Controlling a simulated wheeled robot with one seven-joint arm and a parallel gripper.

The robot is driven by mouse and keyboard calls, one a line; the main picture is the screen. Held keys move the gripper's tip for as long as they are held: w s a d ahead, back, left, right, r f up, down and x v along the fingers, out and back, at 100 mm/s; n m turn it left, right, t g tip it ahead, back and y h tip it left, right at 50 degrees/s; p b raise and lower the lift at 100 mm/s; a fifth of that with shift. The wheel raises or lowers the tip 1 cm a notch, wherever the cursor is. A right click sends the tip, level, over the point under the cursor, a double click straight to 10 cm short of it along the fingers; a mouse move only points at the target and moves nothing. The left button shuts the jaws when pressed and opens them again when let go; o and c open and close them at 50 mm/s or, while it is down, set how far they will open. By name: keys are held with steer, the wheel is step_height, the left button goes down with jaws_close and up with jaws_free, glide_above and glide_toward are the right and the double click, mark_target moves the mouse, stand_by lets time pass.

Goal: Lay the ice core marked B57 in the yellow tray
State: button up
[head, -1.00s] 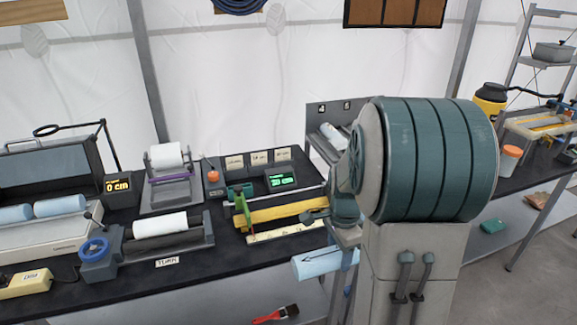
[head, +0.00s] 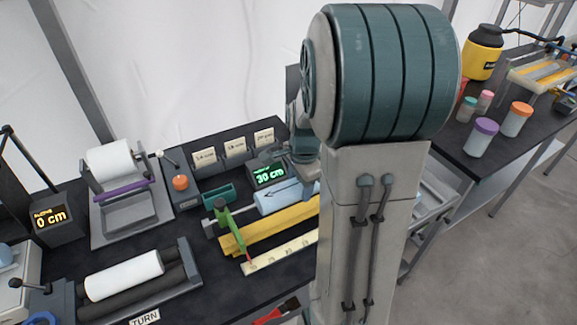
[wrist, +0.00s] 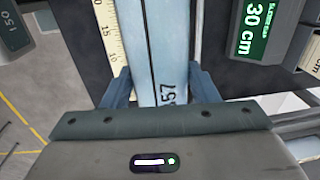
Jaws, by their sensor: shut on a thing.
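The light blue ice core (head: 284,198) is held over the bench, its near end above or just behind the yellow tray (head: 262,238) in the head view. I cannot tell whether they touch. In the wrist view the core (wrist: 165,40) lies lengthwise between the fingers of my gripper (wrist: 160,84), which is shut on it. A dark line and a mark ending in "57" show on it; the mark's start is unclear. In the head view my arm hides the core's far end and part of the tray.
A ruler strip (head: 280,252) lies along the tray's front. A display reading 30 cm (head: 268,175) stands behind. A white roll on rollers (head: 124,276) is at left, and lidded jars (head: 481,138) are at right.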

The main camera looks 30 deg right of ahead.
steer(key=shift+w+a, duration=0.1)
steer(key=shift+w, duration=0.15)
steer(key=shift+r, duration=0.1)
steer(key=shift+s, duration=0.15)
steer(key=shift+f+b, duration=3.35)
steer(key=shift+f, duration=0.9)
steer(key=shift+f, duration=0.25)
steer(key=o, duration=1.5)
steer(key=r, duration=0.4)
steer(key=s+r, duration=0.1)
steer(key=r, duration=0.8)
steer(key=shift+s+r, duration=0.15)
steer(key=shift+r, duration=0.25)
